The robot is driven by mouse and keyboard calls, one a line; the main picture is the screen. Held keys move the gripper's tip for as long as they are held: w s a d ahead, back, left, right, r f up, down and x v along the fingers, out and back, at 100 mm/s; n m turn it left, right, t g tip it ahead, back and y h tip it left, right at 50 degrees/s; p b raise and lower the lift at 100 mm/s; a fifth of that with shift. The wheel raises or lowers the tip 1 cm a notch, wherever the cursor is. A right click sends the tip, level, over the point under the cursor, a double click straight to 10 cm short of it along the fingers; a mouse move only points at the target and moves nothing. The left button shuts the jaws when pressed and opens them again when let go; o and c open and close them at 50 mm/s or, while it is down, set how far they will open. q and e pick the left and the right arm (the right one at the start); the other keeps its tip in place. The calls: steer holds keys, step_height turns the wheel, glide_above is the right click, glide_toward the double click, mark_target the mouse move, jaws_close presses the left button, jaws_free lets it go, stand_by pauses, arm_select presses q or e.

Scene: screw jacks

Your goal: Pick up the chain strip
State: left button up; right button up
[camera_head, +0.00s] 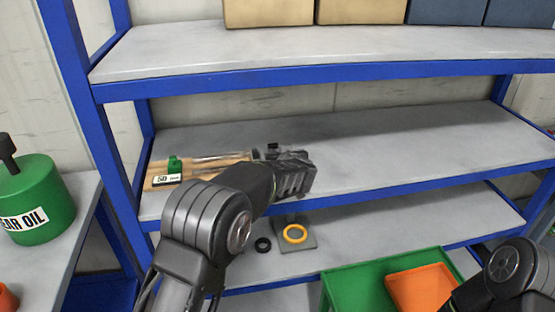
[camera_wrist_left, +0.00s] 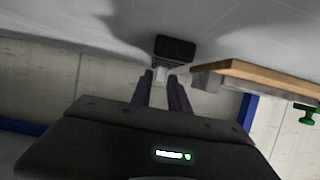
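I cannot make out a clear chain strip in either view. My left gripper (camera_wrist_left: 161,76) reaches over the middle shelf (camera_head: 400,142), with its two fingers apart. A small black block (camera_wrist_left: 175,48) with a pale grey part lies just beyond the fingertips; the pale part shows between the tips, and I cannot tell whether they touch it. A dark piece (camera_head: 272,148) also shows behind the gripper in the head view. The gripper's own body hides much of that spot. My right gripper is out of view; only part of that arm shows at lower right.
A wooden board (camera_head: 160,172) with a green part (camera_head: 174,164) and metal pieces lies on the shelf, close beside my left gripper. A blue upright (camera_head: 105,140) stands left. Below are a yellow ring (camera_head: 295,234), a black ring (camera_head: 262,244) and an orange tray (camera_head: 420,287).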

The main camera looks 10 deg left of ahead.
arm_select(q)
jaws_close()
stand_by(1.0)
